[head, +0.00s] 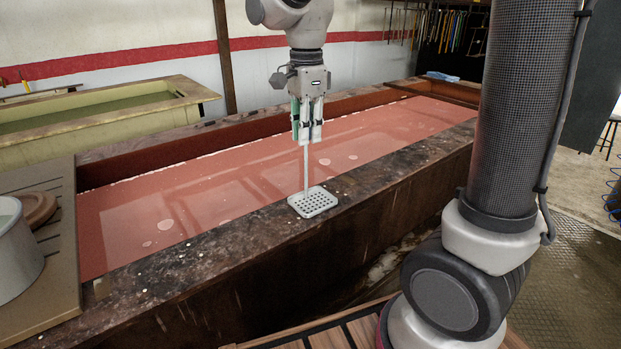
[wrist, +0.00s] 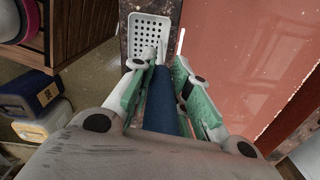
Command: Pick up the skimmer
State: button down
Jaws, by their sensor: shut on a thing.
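The skimmer has a pale flat perforated plate (head: 314,202) at the bottom and a thin upright shaft that rises to my gripper (head: 307,137). In the wrist view a blue handle (wrist: 161,100) runs between the two green-padded fingers of my gripper (wrist: 160,70), which are shut on it. The plate (wrist: 147,35) shows beyond the fingertips. The plate is at the near wooden ledge (head: 255,228) of the long vat; I cannot tell whether it touches the ledge or hangs just above it. The fingers hide part of the handle.
The long vat holds reddish liquid (head: 185,205) just behind the ledge. A second vat with greenish liquid (head: 90,112) stands at the back left. A white pot (head: 15,255) stands on a slatted board at the left. In the wrist view, containers (wrist: 32,95) sit low at the left.

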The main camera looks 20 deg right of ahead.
jog(key=shift+r, duration=0.1)
notch_tip(320, 180, up, 13)
jog(key=shift+f, duration=0.1)
dwell(0.6)
